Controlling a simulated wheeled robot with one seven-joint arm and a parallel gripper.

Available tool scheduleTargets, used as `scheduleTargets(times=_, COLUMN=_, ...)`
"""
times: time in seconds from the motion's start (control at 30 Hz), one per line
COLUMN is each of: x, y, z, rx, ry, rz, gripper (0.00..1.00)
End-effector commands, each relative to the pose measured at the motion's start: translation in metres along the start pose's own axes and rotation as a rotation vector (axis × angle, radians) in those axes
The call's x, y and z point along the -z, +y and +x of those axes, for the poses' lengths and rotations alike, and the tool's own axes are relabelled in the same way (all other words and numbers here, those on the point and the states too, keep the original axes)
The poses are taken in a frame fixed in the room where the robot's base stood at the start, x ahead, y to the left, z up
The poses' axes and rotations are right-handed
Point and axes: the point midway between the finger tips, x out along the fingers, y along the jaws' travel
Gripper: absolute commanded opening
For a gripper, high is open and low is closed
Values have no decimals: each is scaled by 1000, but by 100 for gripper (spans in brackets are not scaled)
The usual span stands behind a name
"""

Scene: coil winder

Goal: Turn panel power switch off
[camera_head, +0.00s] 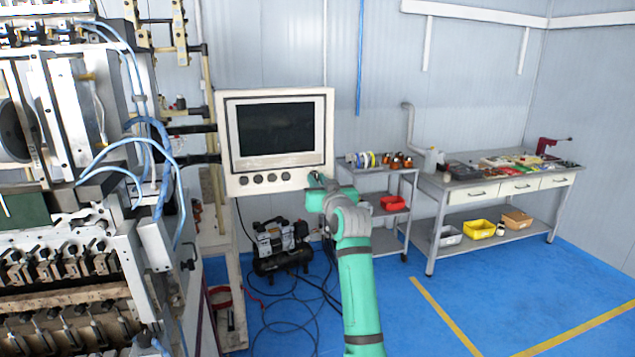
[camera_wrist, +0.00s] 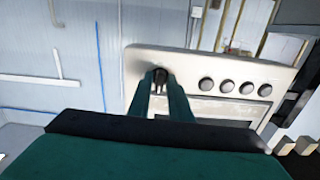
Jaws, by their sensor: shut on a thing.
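The control panel (camera_head: 277,141) is a white box with a dark screen, held up beside the machine. A row of several dark round knobs (camera_head: 257,179) runs along its lower edge, and they also show in the wrist view (camera_wrist: 226,86). The power switch (camera_wrist: 160,74) is a dark knob at the end of that row, set apart from the others. My gripper (camera_wrist: 161,88) has its two green fingers shut on this switch at the panel face. In the head view my gripper (camera_head: 317,181) is at the panel's lower right corner and mostly hides the switch. The switch's exact angle is unclear.
The coil winder (camera_head: 75,190) fills the left side. A grey shelf cart (camera_head: 390,175) with spools and a red bin stands right of my arm, then a workbench (camera_head: 470,198). A compressor (camera_head: 280,245) with cables sits on the floor below the panel.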

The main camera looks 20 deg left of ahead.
Motion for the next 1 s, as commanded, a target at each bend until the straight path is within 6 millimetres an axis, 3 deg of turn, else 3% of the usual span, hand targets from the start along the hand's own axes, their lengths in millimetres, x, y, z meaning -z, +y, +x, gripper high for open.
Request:
scheduleTargets(times=0.67, x=5, y=0, z=0, rx=-1, ry=9, rz=-61, gripper=0)
scheduleTargets(times=0.7, x=5, y=0, z=0, rx=-1, ry=9, rz=-61, gripper=25)
scheduleTargets(times=0.73, x=5, y=0, z=0, rx=0, ry=8, rz=-60, gripper=29)
scheduleTargets(times=1.0, x=2, y=0, z=0, rx=0, ry=4, rz=-59, gripper=29)
